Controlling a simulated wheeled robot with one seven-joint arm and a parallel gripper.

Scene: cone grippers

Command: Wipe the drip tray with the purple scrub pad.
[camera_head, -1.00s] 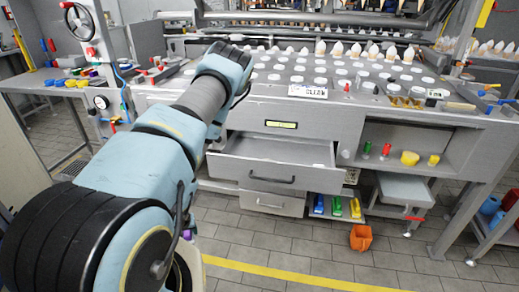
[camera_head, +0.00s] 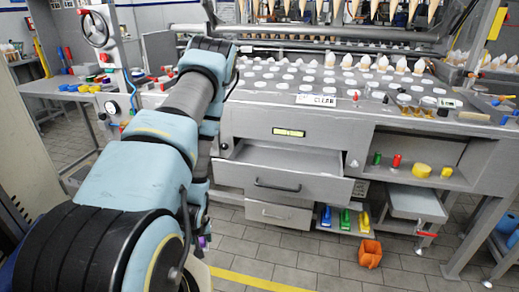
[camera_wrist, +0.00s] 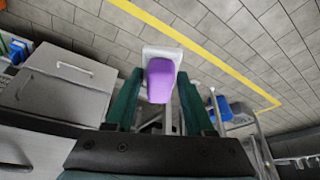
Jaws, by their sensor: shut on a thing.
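The purple scrub pad (camera_wrist: 160,88) shows in the wrist view between the green fingers of my gripper (camera_wrist: 159,74), which is shut on it. A whitish block (camera_wrist: 162,53) shows at the pad's far end; I cannot tell whether it is part of the pad. In the head view my arm hides most of the gripper, and only a small purple patch (camera_head: 203,241) shows below it. A pale grey tray (camera_head: 417,205) under the machine's right side, above a red-handled valve, looks like the drip tray. My gripper is well to its left and apart from it.
An open drawer (camera_head: 283,170) juts from the machine front, beside my arm. A closed drawer (camera_head: 279,215) is below it. An orange container (camera_head: 370,254) stands on the floor. The tiled floor in front is largely clear.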

